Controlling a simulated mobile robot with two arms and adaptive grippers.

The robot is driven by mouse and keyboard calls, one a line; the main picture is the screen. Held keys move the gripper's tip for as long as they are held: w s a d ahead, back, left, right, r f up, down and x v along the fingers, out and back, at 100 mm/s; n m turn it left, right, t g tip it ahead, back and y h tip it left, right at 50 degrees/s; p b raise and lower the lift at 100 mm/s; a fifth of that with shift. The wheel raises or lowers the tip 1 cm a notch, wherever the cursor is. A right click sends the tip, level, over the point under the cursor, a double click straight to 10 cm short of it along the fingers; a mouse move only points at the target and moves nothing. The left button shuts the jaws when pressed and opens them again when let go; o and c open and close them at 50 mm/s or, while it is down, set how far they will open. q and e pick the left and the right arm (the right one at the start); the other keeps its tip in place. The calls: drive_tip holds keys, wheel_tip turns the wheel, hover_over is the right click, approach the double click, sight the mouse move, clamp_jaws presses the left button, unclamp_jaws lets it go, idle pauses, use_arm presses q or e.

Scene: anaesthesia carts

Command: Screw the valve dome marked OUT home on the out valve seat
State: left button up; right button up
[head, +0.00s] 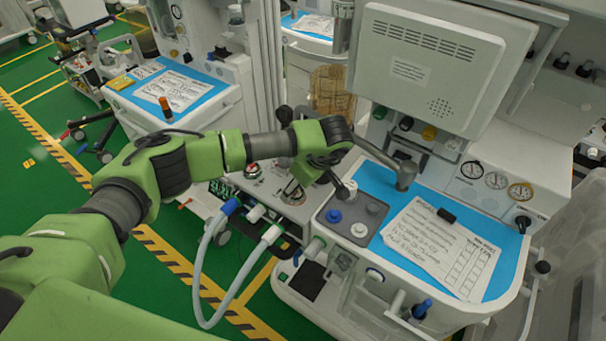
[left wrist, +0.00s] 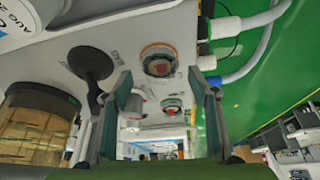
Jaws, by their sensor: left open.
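In the left wrist view, a round glassy fitting with an orange-brown rim (left wrist: 158,60) stands on the pale machine top; it also shows in the head view (head: 293,191). A second, similar fitting (left wrist: 172,106) stands farther off. They look like the two valves, but I cannot read which is OUT, nor tell how far a dome is screwed down. My left gripper (left wrist: 160,95) is open and empty, its two fingers spread either side of the line to the valves. In the head view my arm hides much of the gripper. My right gripper is not in view.
A black mushroom-shaped knob (left wrist: 90,63) stands close by the left finger. Pale hoses (head: 245,285) loop from the machine front. A grey tray (head: 340,242) with several knob-like parts adjoins the blue worktop (head: 505,275) with its paper. A brown canister (head: 329,90) stands behind.

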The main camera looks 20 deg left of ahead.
use_arm(q)
drive_tip(key=shift+x, duration=0.75)
drive_tip(key=c, duration=1.3)
drive_tip(key=m, duration=0.2)
drive_tip(key=m+t, duration=0.1)
drive_tip(key=shift+s+a+r+m+h, duration=0.1)
drive_tip(key=shift+a+m+h, duration=0.05)
drive_tip(key=shift+m+h, duration=0.25)
drive_tip(key=m+h, duration=0.1)
drive_tip(key=m, duration=0.1)
drive_tip(key=m+t, duration=0.1)
drive_tip(key=m, duration=0.2)
drive_tip(key=shift+a+h, duration=0.1)
drive_tip(key=shift+h, duration=0.3)
drive_tip(key=m+h, duration=0.1)
drive_tip(key=m, duration=0.3)
drive_tip(key=shift+a+m+t+h, duration=0.1)
drive_tip(key=shift+m+t+h, duration=0.2)
drive_tip(key=shift+m+h, duration=0.1)
drive_tip(key=m+h, duration=0.1)
drive_tip(key=m, duration=0.3)
drive_tip(key=shift+m+h, duration=0.4)
